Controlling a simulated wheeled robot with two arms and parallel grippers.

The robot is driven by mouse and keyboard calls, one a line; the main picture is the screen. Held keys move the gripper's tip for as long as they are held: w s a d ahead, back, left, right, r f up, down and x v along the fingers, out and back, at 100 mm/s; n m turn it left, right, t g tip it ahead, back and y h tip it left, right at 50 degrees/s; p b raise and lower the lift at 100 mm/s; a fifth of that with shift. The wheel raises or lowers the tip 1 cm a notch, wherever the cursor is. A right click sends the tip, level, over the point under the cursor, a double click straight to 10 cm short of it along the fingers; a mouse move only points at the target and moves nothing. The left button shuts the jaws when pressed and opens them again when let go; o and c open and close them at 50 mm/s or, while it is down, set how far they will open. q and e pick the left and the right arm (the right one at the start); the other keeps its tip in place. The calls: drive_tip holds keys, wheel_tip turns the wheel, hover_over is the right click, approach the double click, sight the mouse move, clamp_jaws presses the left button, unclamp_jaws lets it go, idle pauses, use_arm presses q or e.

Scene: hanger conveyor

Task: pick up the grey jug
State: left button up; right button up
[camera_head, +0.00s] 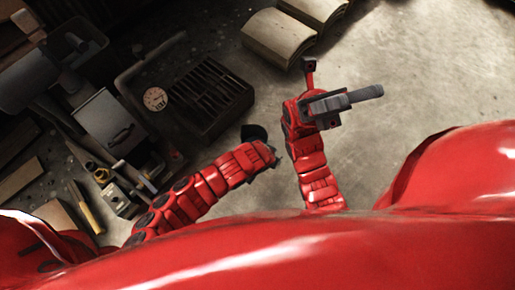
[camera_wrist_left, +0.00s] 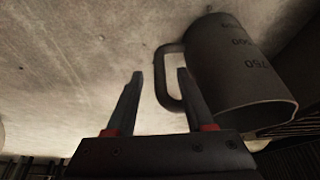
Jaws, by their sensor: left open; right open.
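The grey jug (camera_wrist_left: 235,70) shows large at the upper right of the left wrist view, with dark number markings on its side. Its open rim faces the lower right of that view. My left gripper (camera_wrist_left: 160,72) is open, and the jug's handle (camera_wrist_left: 166,88) appears between its two fingers in the picture. I cannot tell whether the fingers touch it. In the head view a dark rounded shape (camera_head: 253,132) shows at the end of my left arm, too unclear to name. My right gripper (camera_head: 376,92) is open, seen edge-on over the floor, with nothing visible in it.
Two pale open box-like things (camera_head: 280,38) lie at the top middle of the head view. A dark slatted unit (camera_head: 210,95), a round gauge (camera_head: 155,98) and a grey metal box (camera_head: 108,124) crowd the left. The concrete floor (camera_head: 435,65) is clear at the right.

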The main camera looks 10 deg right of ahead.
use_arm(q)
drive_tip(key=b+x, duration=0.1)
drive_tip(key=x, duration=0.1)
drive_tip(key=shift+f, duration=0.25)
drive_tip(key=shift+b+x, duration=0.9)
drive_tip(key=shift+x, duration=0.35)
drive_tip(key=shift+w+d, duration=0.1)
drive_tip(key=shift+d, duration=0.05)
clamp_jaws()
use_arm(e)
drive_tip(key=s+d+r+n+t+h, duration=0.1)
drive_tip(key=s+d+n+t+h, duration=0.6)
drive_tip(key=s+t, duration=0.3)
drive_tip(key=shift+s+d+n+t+h, duration=0.25)
drive_tip(key=shift+d+n+t+h, duration=0.2)
drive_tip(key=shift+t+h, duration=0.35)
